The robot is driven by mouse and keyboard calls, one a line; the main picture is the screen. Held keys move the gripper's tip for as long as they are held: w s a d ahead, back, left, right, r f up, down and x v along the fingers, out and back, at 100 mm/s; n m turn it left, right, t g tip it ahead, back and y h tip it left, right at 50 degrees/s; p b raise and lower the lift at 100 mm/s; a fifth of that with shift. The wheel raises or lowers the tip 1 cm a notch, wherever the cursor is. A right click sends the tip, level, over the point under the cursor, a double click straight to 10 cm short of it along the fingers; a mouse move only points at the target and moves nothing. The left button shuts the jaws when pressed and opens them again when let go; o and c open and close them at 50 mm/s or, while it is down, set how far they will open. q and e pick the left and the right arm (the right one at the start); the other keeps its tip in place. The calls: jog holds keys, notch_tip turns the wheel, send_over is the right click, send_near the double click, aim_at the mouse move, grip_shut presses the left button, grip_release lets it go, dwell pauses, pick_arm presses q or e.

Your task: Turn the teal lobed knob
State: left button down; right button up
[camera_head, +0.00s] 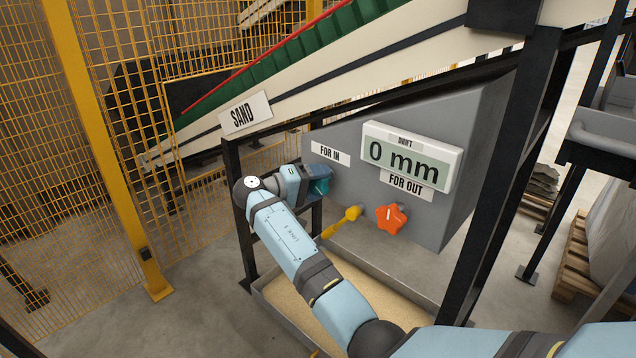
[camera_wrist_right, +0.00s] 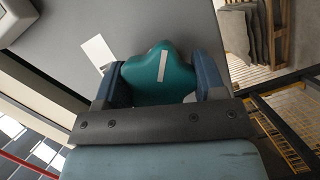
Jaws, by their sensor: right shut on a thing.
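The teal lobed knob (camera_wrist_right: 160,74) sits on the grey panel, with a pale stripe across its face in the right wrist view. In the head view only part of the knob (camera_head: 319,187) shows, under the FOR IN label (camera_head: 330,152). My right gripper (camera_wrist_right: 162,82) has a finger on either side of the knob and is shut on it. In the head view my right gripper (camera_head: 318,180) meets the panel's left part. The display (camera_head: 410,157) reads 0 mm. My left gripper is not in view.
An orange lobed knob (camera_head: 391,219) sits right of the teal one under the FOR OUT label (camera_head: 405,181). A yellow handle (camera_head: 343,222) is between them. A sand tray (camera_head: 276,309) lies below. Black frame posts (camera_head: 507,170) and a yellow mesh fence (camera_head: 45,120) flank the panel.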

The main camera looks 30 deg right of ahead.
jog(key=o, duration=0.9)
jog(key=shift+o, duration=0.2)
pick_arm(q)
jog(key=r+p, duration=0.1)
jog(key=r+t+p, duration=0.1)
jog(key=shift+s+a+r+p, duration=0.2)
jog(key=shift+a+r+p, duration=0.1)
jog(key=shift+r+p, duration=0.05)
pick_arm(e)
jog(key=a+r, duration=0.1)
jog(key=a, duration=1.2)
jog(key=shift+w+a+r, duration=0.2)
jog(key=shift+w+a, duration=0.1)
jog(key=shift+a, duration=0.1)
